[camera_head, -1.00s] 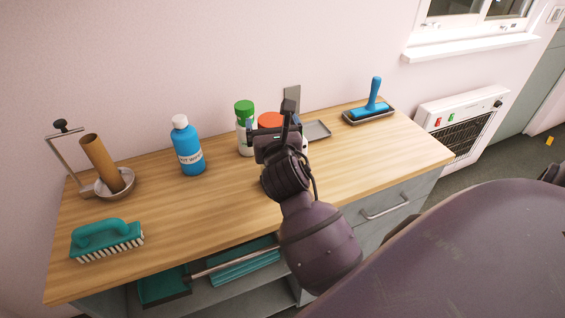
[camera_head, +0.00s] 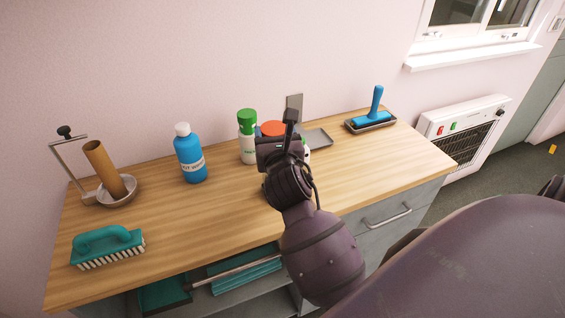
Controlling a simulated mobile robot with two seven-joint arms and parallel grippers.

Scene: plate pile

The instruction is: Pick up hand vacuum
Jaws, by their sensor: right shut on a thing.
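I cannot clearly make out a hand vacuum in the head view. My right gripper (camera_head: 280,150) is over the back middle of the wooden worktop (camera_head: 225,225). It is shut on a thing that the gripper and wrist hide. A container with an orange-red lid (camera_head: 273,128) stands just behind the gripper, mostly covered by it. Whether the gripper touches that container cannot be told. My left gripper is out of view.
A green-capped white bottle (camera_head: 247,138) stands left of the gripper, then a blue bottle (camera_head: 190,158). A paper-roll holder (camera_head: 112,185) and teal brush (camera_head: 107,245) are at left. A grey tray (camera_head: 318,138) and blue-handled tool (camera_head: 375,108) are at right. The worktop's front middle is clear.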

